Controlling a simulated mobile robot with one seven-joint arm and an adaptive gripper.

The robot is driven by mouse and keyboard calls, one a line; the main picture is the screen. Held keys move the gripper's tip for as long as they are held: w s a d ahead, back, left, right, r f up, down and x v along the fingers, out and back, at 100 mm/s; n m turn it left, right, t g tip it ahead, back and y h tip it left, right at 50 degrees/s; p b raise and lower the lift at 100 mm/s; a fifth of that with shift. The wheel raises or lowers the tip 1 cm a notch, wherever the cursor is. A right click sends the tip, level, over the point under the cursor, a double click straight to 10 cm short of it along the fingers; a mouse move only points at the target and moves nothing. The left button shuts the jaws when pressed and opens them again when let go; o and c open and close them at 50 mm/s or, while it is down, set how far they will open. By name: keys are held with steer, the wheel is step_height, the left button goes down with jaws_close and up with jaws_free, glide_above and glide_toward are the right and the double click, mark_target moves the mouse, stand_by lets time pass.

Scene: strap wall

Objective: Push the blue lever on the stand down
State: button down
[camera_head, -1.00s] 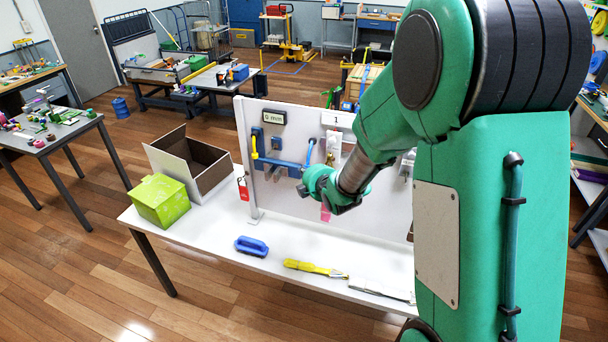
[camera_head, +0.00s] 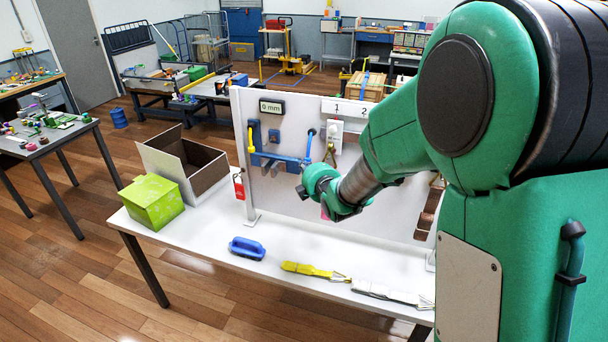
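The stand is an upright white panel (camera_head: 290,202) on a white table. On its left part is a blue fixture (camera_head: 280,157) with a yellow upright handle at its left end. A thin blue upright piece (camera_head: 310,145) rises at its right end; I cannot tell for sure which blue part is the lever.
A blue brush-like block (camera_head: 247,248), a yellow strap (camera_head: 315,270) and a whitish strap (camera_head: 392,294) lie along the table front. A green box (camera_head: 152,203) and an open carton (camera_head: 210,170) stand at the left. A red tag (camera_head: 239,187) hangs at the panel's left edge.

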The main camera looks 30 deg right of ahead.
steer(key=shift+w+d+f+t+b, duration=0.15)
steer(key=shift+w+d+f+b, duration=0.35)
steer(key=shift+b, duration=1.15)
steer(key=shift+w+d+f+t+b, duration=0.25)
steer(key=shift+f+b, duration=0.45)
steer(key=shift+b, duration=0.95)
steer(key=shift+w+d+f, duration=0.1)
steer(key=shift+w+d, duration=0.05)
steer(key=shift+b, duration=0.35)
steer(key=s+a, duration=0.4)
steer(key=s, duration=0.8)
steer(key=shift+s+a+r+b, duration=0.15)
steer(key=shift+a+r+b, duration=0.15)
steer(key=shift+a+r, duration=0.1)
